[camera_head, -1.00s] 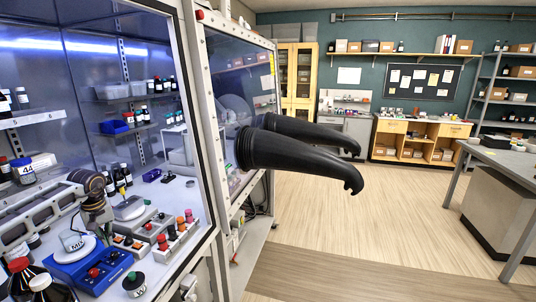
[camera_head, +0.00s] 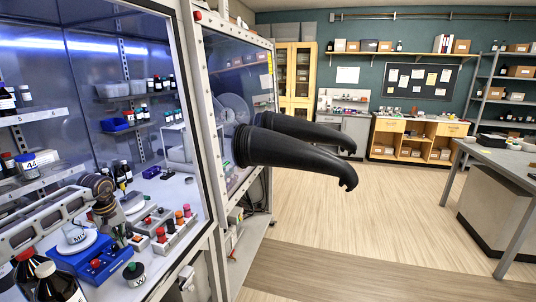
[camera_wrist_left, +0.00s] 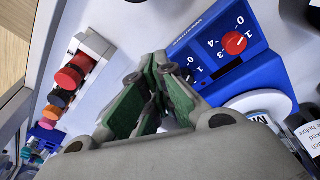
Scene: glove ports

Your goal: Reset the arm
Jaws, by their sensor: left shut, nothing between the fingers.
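My left arm (camera_head: 45,218) reaches in from the left across the bench inside the glove box. My left gripper (camera_head: 121,238) points down there, beside the blue stirrer-like device (camera_head: 98,262) with the dish marked MIX (camera_head: 76,239). In the left wrist view the green-padded fingers (camera_wrist_left: 161,78) are closed together with nothing between them. The blue device with its red knob (camera_wrist_left: 234,43) lies beyond and to the right of them. The white dish also shows there (camera_wrist_left: 256,112). My right gripper is in neither view.
A rack with coloured caps (camera_head: 175,230) stands right of the gripper; it also shows in the wrist view (camera_wrist_left: 82,65). Dark bottles (camera_head: 58,281) stand in the near left corner, a small bottle (camera_head: 134,274) near the front. Black gloves (camera_head: 295,152) stick out over open floor.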

